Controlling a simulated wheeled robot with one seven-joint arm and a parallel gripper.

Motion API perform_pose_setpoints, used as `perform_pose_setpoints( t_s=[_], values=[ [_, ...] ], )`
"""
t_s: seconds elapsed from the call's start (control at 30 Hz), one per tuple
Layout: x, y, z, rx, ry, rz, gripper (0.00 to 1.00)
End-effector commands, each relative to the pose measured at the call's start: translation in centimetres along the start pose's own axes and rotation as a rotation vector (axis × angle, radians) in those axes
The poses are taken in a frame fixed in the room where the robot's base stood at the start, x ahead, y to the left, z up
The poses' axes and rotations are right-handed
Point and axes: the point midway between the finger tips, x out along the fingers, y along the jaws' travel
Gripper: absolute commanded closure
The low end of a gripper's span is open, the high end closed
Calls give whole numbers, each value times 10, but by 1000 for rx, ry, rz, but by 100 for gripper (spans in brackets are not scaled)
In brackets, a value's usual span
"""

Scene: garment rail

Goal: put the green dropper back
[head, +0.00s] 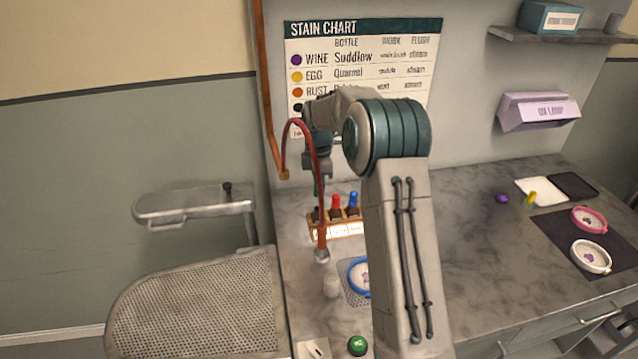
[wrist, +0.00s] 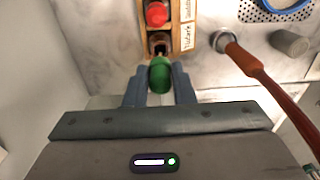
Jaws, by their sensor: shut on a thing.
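My gripper (wrist: 159,88) is shut on the green dropper (wrist: 160,75), with its green bulb between the two fingers. In the wrist view, the dropper's lower end points at the open brown bottle (wrist: 158,40) at the near end of the wooden rack (wrist: 176,38). I cannot tell whether its tip is inside the bottle neck. In the head view, my gripper (head: 319,180) is over the left end of the rack (head: 349,229), partly hidden by my arm, and the dropper is hard to make out there.
A red dropper (head: 336,203) and a blue dropper (head: 353,200) stand in the rack. An orange hose with a metal nozzle (head: 321,256) hangs beside it. A blue-rimmed hoop (head: 358,276) and a round green thing (head: 357,345) are nearer. The right counter has clear room.

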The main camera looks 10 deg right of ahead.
Motion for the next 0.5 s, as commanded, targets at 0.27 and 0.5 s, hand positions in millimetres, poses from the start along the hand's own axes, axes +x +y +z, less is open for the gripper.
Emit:
perform_pose_setpoints(
  t_s=[0.27,0.5],
  values=[
    [1,0,0,0,0,0,98],
    [8,0,0,0,0,-1,98]
  ],
)
